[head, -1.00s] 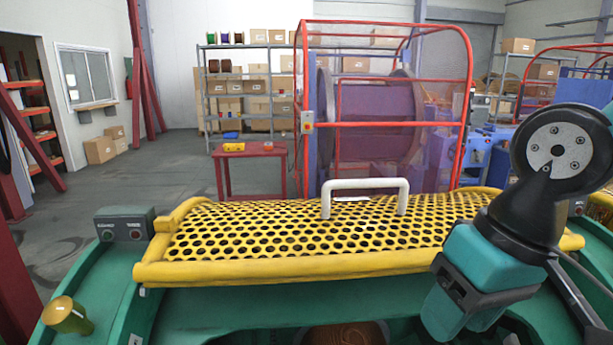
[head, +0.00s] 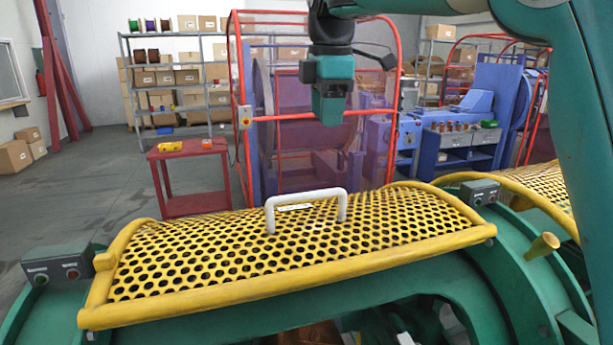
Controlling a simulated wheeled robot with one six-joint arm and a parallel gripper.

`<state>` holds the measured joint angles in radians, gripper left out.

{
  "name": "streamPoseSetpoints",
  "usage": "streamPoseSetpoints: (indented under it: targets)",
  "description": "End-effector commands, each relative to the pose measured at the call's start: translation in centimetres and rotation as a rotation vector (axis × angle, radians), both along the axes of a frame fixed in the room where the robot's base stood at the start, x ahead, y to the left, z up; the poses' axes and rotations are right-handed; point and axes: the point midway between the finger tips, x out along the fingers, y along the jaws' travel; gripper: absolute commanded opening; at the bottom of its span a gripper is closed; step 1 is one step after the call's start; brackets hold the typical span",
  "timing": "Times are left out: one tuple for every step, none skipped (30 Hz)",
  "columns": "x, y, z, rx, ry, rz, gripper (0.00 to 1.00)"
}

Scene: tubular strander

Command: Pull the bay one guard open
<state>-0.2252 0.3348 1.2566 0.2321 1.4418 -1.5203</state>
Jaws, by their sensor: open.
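The guard (head: 300,236) is a yellow perforated panel with a thick yellow rim, lying over the green machine body. A white bar handle (head: 306,196) stands up from its upper middle, with a small white label behind it. Which bay this guard belongs to cannot be read. My gripper (head: 331,112) hangs above and beyond the handle, pointing down and apart from it. It holds nothing that I can see, and its fingertips are too small to make out clearly.
Control boxes stand left (head: 57,265) and right (head: 480,192) of the guard. A second yellow guard (head: 546,184) is at the right edge. A red cage (head: 318,117), a red table (head: 188,175) and shelves (head: 178,85) stand behind. Grey floor is open at the left.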

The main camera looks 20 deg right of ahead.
Motion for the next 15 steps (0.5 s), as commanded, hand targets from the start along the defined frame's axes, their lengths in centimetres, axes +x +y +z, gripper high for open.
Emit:
streamPoseSetpoints:
  targets:
    - [0.5, 0.2, 0.5, 0.000, 0.001, 0.021, 0.44]
    - [0.6, 0.3, 0.7, 0.000, 0.002, 0.030, 0.44]
    - [0.8, 0.4, 0.7, 0.000, 0.001, 0.041, 0.44]
    - [0.9, 0.5, 0.6, -0.001, 0.002, 0.048, 0.44]
    - [0.9, 0.6, 0.4, -0.002, 0.003, 0.053, 0.44]
    - [1.0, 0.8, 0.0, -0.002, 0.004, 0.056, 0.44]
    - [1.0, 0.9, -0.4, -0.002, 0.004, 0.057, 0.44]
    - [1.0, 1.0, -0.9, -0.002, 0.004, 0.057, 0.44]
    - [1.1, 1.1, -1.6, -0.002, 0.004, 0.060, 0.44]
    - [1.1, 1.1, -2.2, -0.002, 0.004, 0.060, 0.44]
    - [1.2, 1.2, -2.9, -0.001, 0.004, 0.061, 0.44]
    - [1.3, 1.2, -3.3, -0.003, 0.005, 0.062, 0.44]
    - [1.3, 1.2, -4.0, -0.003, 0.006, 0.062, 0.44]
    - [1.4, 1.2, -4.6, -0.003, 0.006, 0.062, 0.44]
    - [1.4, 1.2, -5.5, -0.001, 0.006, 0.061, 0.44]
